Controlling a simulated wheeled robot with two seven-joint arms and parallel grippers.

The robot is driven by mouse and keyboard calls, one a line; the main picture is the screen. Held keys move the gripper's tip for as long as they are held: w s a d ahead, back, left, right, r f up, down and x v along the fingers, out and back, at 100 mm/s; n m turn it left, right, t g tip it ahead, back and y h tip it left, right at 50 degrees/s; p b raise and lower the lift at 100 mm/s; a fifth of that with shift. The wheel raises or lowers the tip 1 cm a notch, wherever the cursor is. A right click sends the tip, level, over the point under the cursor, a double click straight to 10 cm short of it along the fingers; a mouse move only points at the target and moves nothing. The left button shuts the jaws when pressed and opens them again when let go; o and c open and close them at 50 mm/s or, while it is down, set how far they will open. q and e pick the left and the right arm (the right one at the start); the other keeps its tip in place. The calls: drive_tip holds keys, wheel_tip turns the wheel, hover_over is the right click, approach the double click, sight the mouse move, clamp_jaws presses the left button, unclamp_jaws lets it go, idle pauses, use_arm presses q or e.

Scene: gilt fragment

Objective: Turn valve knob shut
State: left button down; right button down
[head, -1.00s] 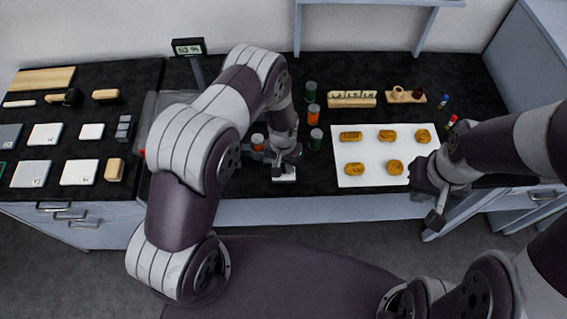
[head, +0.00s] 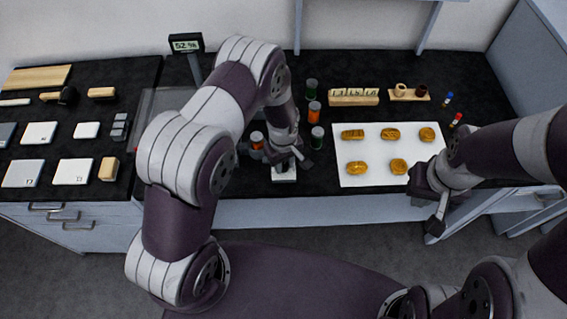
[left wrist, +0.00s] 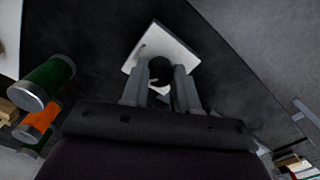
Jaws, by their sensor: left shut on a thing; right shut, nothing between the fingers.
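The valve knob (left wrist: 160,70) is a dark round piece on a white square base (left wrist: 183,47) in the left wrist view. In the head view the base (head: 285,175) sits near the front edge of the black counter, and my gripper hides the knob. My left gripper (left wrist: 160,85) points down at the base with its two fingers on either side of the knob, shut on it. It also shows in the head view (head: 284,164). My right gripper (head: 435,212) is shut and empty, in front of the counter at the right.
A white board (head: 370,146) with several golden pieces lies further right. A small display (head: 186,43) stands behind on a post. White tiles (head: 72,171) lie on the left counter.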

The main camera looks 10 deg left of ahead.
sight(284, 165)
use_arm(q)
drive_tip(key=n+b, duration=0.1)
drive_tip(key=n, duration=0.3)
drive_tip(key=shift+n+b, duration=0.35)
drive_tip(key=shift+n, duration=1.15)
drive_tip(key=shift+r, duration=0.1)
drive_tip(key=c, duration=0.8)
unclamp_jaws()
drive_tip(key=shift+c, duration=0.2)
wheel_tip(284, 165, up, 13)
drive_tip(key=b, duration=0.2)
drive_tip(key=shift+f+b, duration=0.2)
drive_tip(key=shift+b, duration=0.1)
